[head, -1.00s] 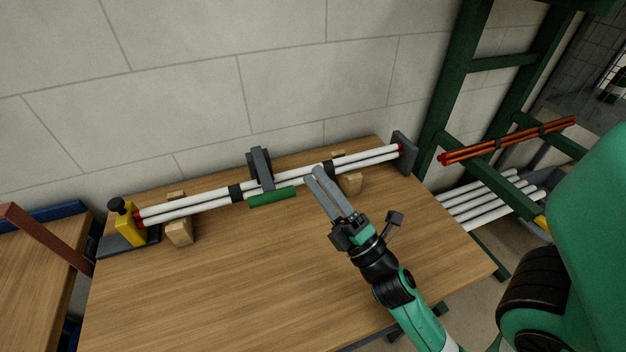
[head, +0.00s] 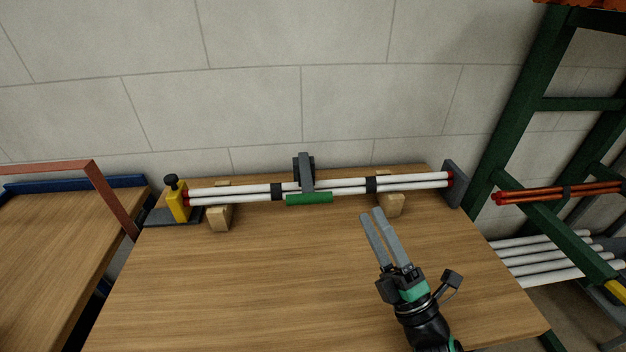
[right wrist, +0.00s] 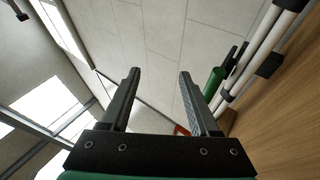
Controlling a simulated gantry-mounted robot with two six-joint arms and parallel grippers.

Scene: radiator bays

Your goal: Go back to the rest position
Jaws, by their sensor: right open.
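My right gripper (head: 377,222) is open and empty above the wooden workbench (head: 230,300), in front of the right wooden block. In the right wrist view its two fingers (right wrist: 158,88) stand apart with nothing between them. The bundle of white tubes (head: 345,186) with red ends and black bands lies along the back of the bench. A grey clamp with a green handle (head: 309,198) sits at the bundle's middle. The green handle also shows in the right wrist view (right wrist: 215,82), right of the fingers. My left gripper is not in view.
A yellow stop (head: 178,203) with a black knob is at the bundle's left end and a grey end plate (head: 454,183) at its right. Wooden blocks (head: 219,217) support the tubes. A green rack (head: 520,120) with orange and white tubes stands right. The bench front is clear.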

